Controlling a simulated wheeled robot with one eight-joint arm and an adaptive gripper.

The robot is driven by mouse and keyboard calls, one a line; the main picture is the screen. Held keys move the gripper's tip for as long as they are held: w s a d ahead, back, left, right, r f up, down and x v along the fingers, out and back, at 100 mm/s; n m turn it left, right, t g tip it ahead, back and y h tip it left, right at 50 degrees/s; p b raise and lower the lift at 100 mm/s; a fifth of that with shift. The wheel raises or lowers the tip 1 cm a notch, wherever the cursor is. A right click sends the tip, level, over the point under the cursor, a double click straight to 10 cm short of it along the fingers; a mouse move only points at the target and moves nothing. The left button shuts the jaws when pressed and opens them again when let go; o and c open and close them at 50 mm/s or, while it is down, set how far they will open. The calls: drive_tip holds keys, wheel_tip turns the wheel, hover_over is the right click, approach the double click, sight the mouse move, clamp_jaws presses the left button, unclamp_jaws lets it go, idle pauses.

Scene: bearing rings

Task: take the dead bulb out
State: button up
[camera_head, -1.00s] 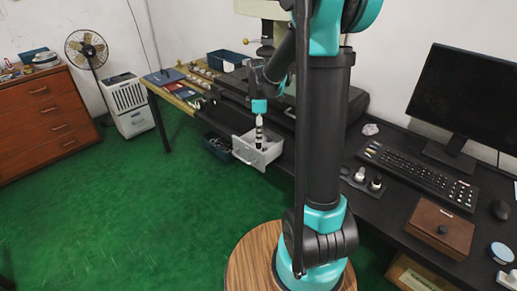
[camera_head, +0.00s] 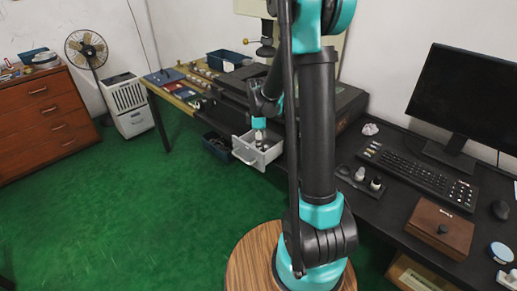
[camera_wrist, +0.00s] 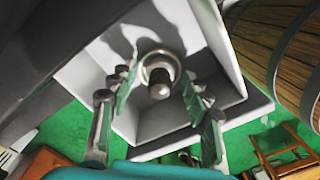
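An open light grey drawer (camera_head: 272,154) juts out below the black desk at the middle of the head view. My gripper (camera_head: 259,140) points down into it. In the wrist view the drawer wall (camera_wrist: 85,80) surrounds a round, pale-rimmed piece with a dark knob-like end (camera_wrist: 159,90), which may be the bulb. My gripper (camera_wrist: 158,88) is open, one finger on each side of this piece. I cannot tell whether either finger touches it. Its lower part is hidden.
A small dark holder on the desk carries a whitish piece (camera_head: 360,173) and a dark-bodied piece (camera_head: 376,183). A keyboard (camera_head: 418,174), a monitor (camera_head: 465,95) and a brown box (camera_head: 440,228) stand to the right. A dark blue bin (camera_head: 217,147) is left of the drawer.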

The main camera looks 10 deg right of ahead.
clamp_jaws()
drive_tip(key=shift+r, duration=0.1)
